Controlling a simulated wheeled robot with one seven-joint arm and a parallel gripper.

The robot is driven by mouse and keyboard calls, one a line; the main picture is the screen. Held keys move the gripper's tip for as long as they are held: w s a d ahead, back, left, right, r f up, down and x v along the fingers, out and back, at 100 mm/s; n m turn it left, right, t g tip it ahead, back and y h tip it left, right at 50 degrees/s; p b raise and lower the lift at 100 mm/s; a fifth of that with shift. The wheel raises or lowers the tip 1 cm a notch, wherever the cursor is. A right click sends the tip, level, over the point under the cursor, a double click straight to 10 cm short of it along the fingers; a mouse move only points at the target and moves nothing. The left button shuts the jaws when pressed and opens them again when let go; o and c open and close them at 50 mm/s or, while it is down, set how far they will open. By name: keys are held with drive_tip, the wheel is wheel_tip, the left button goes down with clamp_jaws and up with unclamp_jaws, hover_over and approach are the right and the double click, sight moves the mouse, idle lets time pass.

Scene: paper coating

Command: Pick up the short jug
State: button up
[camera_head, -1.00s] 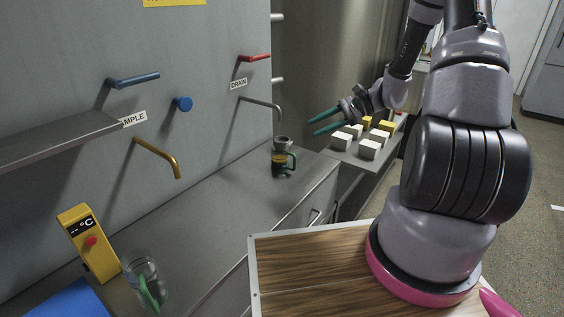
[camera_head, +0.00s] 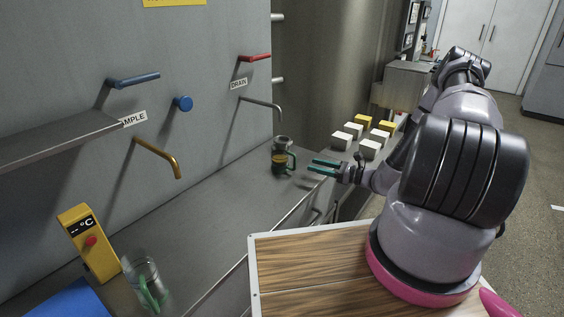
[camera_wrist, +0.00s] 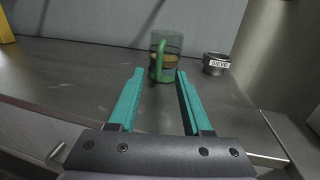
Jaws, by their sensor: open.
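A clear glass jug (camera_head: 279,160) with a green handle and a brownish-yellow layer inside stands upright on the grey counter, below the drain pipe. It also shows in the wrist view (camera_wrist: 172,45), with its handle facing me. My gripper (camera_head: 316,166) is open and empty, just right of this jug, its green fingers pointing at it. In the wrist view the fingers (camera_wrist: 161,72) lie either side of the handle's line, apart from the jug. A second clear jug (camera_head: 143,280) with a green handle stands at the near left; I cannot tell which is shorter.
A small dark cup labelled SIEVE (camera_wrist: 216,64) stands right of the jug in the wrist view. White and yellow blocks (camera_head: 369,149) lie on a side surface behind my arm. A yellow thermometer box (camera_head: 88,243) stands near left. The mid counter is clear.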

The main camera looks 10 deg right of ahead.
sight(295, 159)
drive_tip(key=x, duration=0.9)
drive_tip(key=shift+r, duration=0.15)
clamp_jaws()
idle(1.1)
